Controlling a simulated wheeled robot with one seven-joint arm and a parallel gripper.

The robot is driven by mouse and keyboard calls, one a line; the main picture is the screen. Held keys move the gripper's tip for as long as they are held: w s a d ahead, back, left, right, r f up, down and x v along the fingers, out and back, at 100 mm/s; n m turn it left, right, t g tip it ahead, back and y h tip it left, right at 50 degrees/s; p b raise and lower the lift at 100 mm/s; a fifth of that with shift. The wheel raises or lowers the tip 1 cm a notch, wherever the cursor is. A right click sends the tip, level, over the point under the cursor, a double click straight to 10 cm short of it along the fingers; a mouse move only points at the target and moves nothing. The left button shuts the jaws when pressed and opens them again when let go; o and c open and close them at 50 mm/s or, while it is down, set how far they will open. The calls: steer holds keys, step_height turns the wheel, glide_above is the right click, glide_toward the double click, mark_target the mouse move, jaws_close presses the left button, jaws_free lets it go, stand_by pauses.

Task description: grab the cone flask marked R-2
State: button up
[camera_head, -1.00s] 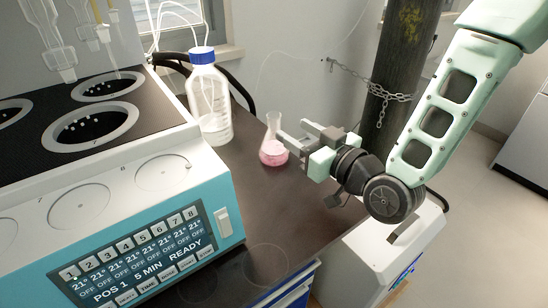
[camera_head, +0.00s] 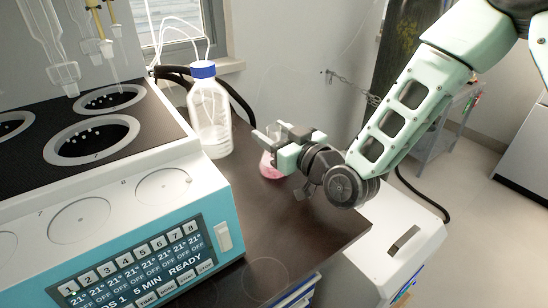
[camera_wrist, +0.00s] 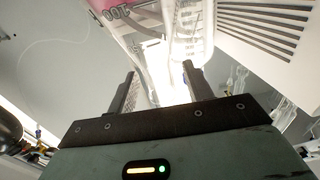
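A small clear cone flask (camera_head: 270,171) with pink liquid stands on the dark bench, partly hidden behind my gripper (camera_head: 264,141). My gripper is level with the flask's neck. In the wrist view the flask (camera_wrist: 138,38) fills the space ahead, with a "100" marking and pink liquid at the top edge. I see a gap beside the left finger; contact at the right finger is unclear. No R-2 label is readable.
A blue-capped clear bottle (camera_head: 210,112) stands left of the flask. The multi-position distiller (camera_head: 140,215) with its display fills the left. The bench (camera_head: 255,215) in front of the flask is clear. A white box (camera_head: 400,240) stands beyond the bench's right edge.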

steer(key=c, duration=1)
jaws_close()
steer(key=shift+r, duration=0.2)
